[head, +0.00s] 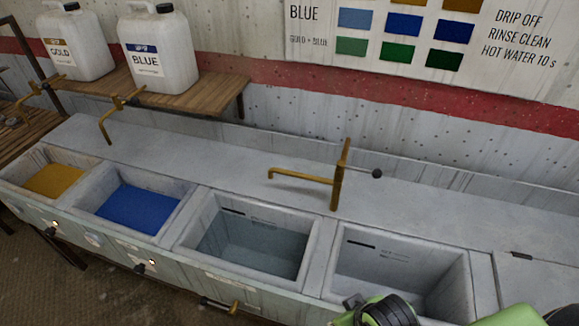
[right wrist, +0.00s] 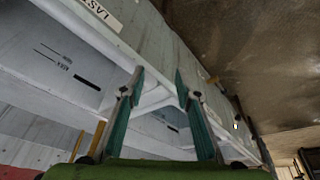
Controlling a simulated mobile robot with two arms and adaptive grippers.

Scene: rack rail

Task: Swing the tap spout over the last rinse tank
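The brass tap has an upright post (head: 339,185) on the ledge behind the tanks. Its spout (head: 300,177) points left, towards the back of the water-filled tank (head: 250,250). A dark round knob (head: 376,173) sticks out on the post's right. The last rinse tank (head: 395,275) is the rightmost basin, with lines on its inner wall. In the right wrist view a label beginning "LAS" (right wrist: 100,13) is on a tank front. My right gripper (right wrist: 159,76) is open and empty, with trough walls beyond its fingers. My left gripper is not in view.
Blue (head: 135,208) and gold (head: 53,181) dye tanks lie left, with smaller brass taps behind them. Two white jugs (head: 160,50) stand on a wooden shelf (head: 205,95). A valve lever (head: 218,304) projects from the trough front.

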